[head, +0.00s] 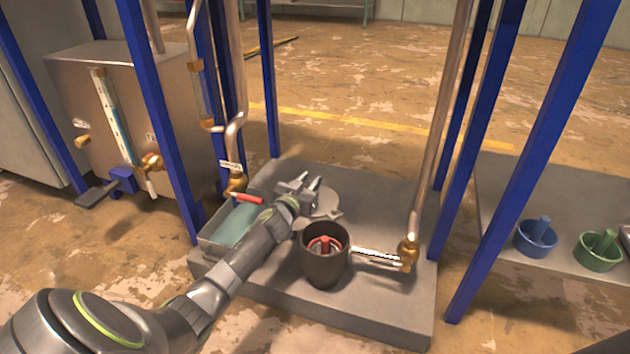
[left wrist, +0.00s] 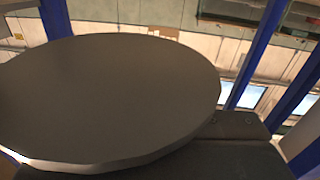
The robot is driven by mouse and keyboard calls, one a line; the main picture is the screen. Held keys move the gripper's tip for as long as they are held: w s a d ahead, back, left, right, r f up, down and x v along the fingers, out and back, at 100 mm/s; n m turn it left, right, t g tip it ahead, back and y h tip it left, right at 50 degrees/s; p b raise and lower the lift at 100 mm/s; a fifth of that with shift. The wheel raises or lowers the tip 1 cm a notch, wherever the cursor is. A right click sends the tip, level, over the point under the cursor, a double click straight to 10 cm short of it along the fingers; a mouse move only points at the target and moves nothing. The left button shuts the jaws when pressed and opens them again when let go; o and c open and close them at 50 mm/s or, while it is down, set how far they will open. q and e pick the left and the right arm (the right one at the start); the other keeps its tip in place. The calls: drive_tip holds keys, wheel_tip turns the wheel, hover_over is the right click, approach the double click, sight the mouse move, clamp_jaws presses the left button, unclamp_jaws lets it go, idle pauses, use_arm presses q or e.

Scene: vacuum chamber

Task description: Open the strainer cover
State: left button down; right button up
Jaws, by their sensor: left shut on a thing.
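The strainer (head: 325,272) is a dark grey round pot on the grey platform in the head view. Its top is uncovered, and a red part (head: 323,245) shows inside. The strainer cover (head: 326,204) is a flat grey disc behind the pot, apart from its rim. It fills much of the left wrist view (left wrist: 110,95). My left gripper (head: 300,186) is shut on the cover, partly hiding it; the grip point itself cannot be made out. I cannot tell how far the cover is above the platform.
A pipe with a brass valve (head: 408,252) stands right of the pot. A red-handled valve (head: 247,198) and a bluish tray (head: 233,226) are left of my gripper. Blue posts (head: 534,150) frame the platform (head: 380,310). Blue (head: 535,240) and green (head: 598,252) cups stand at right.

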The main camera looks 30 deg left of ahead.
use_arm(q)
drive_tip(key=c, duration=1.1)
unclamp_jaws()
